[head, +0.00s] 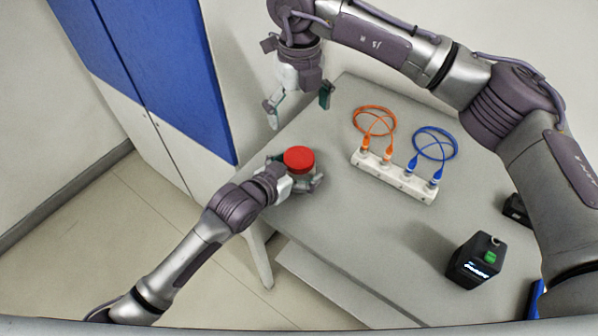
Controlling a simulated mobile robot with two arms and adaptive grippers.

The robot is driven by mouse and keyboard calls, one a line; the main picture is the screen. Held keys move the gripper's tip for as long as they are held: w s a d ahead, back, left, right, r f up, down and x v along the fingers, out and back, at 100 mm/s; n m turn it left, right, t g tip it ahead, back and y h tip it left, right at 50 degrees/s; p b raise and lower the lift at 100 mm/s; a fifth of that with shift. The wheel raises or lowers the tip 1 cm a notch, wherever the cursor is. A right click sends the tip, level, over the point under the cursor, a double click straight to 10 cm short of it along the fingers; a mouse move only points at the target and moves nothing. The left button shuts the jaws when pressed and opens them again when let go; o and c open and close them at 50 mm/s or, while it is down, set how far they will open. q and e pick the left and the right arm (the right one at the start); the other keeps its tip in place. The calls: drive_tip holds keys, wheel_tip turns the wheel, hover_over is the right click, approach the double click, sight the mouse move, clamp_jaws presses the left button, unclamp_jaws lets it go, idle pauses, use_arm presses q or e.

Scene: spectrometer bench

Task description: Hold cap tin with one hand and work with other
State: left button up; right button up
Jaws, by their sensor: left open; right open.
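The cap tin (299,160) stands near the left edge of the grey table, with its round red lid on top. Its lower body is mostly hidden. My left gripper (302,174) reaches it from the lower left, with its open fingers on either side of the tin, below the lid. I cannot tell whether the fingers touch it. My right gripper (299,112) is open and empty, pointing down above and behind the tin, near the table's far left corner.
A white block (395,177) with orange cables (374,109) and blue cables (435,130) plugged in lies right of the tin. A black device (476,258) with a green top part stands at the front right. Blue-and-white cabinets (165,75) stand left. The table's middle front is clear.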

use_arm(q)
drive_tip(key=v, duration=1.2)
